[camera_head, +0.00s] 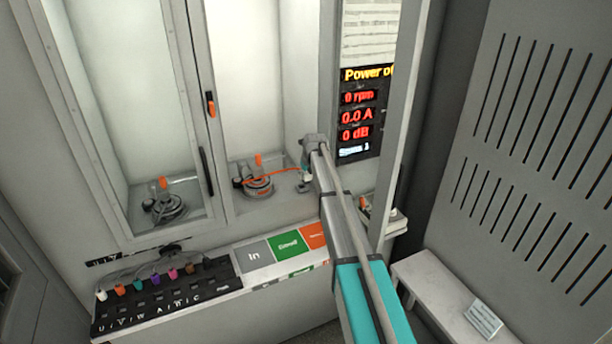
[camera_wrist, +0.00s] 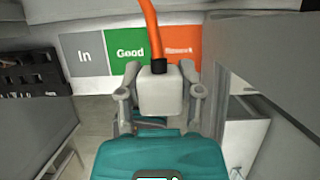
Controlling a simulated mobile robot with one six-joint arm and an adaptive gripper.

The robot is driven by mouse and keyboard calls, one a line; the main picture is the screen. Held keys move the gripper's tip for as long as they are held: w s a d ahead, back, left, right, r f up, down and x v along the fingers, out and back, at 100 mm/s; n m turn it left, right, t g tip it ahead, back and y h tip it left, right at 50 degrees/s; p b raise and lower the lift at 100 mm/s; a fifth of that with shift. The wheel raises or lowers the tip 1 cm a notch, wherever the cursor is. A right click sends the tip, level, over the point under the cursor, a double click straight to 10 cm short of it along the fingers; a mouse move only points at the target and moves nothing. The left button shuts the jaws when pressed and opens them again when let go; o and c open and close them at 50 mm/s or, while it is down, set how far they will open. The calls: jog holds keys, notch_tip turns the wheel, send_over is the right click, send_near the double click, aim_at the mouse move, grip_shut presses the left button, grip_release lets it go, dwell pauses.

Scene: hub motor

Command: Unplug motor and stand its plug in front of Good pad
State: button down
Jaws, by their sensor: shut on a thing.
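A light grey block-shaped plug (camera_wrist: 161,92) with an orange cable (camera_wrist: 152,30) sits between the two fingers of my gripper (camera_wrist: 160,98), which is shut on it. In the head view my gripper (camera_head: 306,180) is at the right of the open bay, above the pads and partly hidden by my arm. The orange cable (camera_head: 282,173) runs from it to the round motor (camera_head: 259,187) on the bay floor. The green Good pad (camera_head: 287,245) lies between the grey In pad (camera_head: 254,257) and the orange pad (camera_head: 314,235). The wrist view also shows the Good pad (camera_wrist: 125,45).
A black socket panel (camera_head: 165,297) with several coloured plugs lies left of the pads. Another motor (camera_head: 163,208) stands behind the left glass door. A display (camera_head: 360,115) reads "Power of", 0 rpm. A post (camera_head: 397,130) and a bench (camera_head: 450,290) are at right.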

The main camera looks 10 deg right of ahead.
jog(key=shift+r+p, duration=1.35)
jog(key=shift+r, duration=0.1)
jog(key=shift+r+p, duration=2.95)
jog(key=shift+s+f, duration=0.1)
